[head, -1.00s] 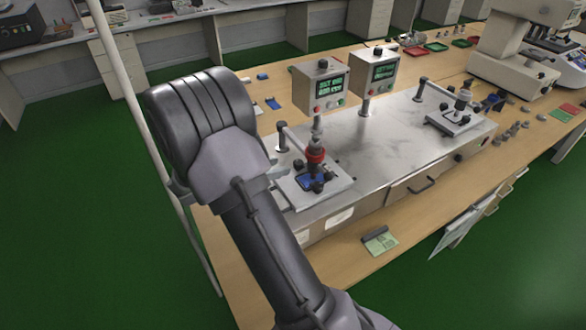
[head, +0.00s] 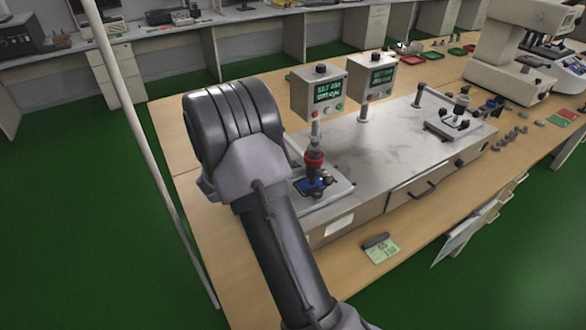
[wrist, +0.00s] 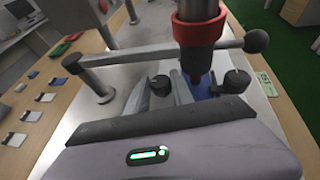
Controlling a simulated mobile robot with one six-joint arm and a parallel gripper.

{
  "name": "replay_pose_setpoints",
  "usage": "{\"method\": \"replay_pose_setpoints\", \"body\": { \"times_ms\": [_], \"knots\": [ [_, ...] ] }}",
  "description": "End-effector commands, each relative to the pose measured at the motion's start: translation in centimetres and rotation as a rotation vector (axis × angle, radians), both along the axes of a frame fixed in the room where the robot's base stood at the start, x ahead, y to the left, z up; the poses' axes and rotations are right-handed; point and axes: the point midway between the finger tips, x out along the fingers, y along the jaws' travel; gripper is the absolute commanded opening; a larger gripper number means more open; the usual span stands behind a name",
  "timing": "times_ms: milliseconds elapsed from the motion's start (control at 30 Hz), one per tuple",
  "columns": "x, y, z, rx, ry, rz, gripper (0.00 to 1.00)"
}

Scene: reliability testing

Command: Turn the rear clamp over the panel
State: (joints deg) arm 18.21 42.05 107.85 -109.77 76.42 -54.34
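The rear clamp (wrist: 160,86) is a small black knob left of the blue panel (wrist: 203,88) in the wrist view. A second black clamp (wrist: 237,82) stands on the panel's right. My gripper (wrist: 159,76) is open, its two grey fingers on either side of the rear clamp; whether they touch it I cannot tell. The panel (head: 312,187) lies on the near metal fixture plate (head: 335,192) in the head view, where my arm hides the gripper and rear clamp. How far the rear clamp reaches over the panel is unclear.
A red-collared vertical rod (wrist: 200,32) stands over the panel. A lever with a ball end (wrist: 256,41) crosses just beyond my fingers from a grey post (wrist: 95,80). A second fixture (head: 455,125) and two display boxes (head: 319,92) stand on the bench.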

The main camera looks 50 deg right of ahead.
Motion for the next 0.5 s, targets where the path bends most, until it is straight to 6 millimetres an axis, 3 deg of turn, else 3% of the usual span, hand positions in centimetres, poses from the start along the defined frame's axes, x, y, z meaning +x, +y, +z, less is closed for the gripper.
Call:
{"method": "replay_pose_setpoints", "body": {
  "times_ms": [267, 500],
  "knots": [
    [0.07, 0.03, 0.15, 0.001, 0.0, -0.035, 0.0],
    [0.33, -0.01, 0.48, 0.001, 0.001, -0.179, 0.0]
  ]
}}
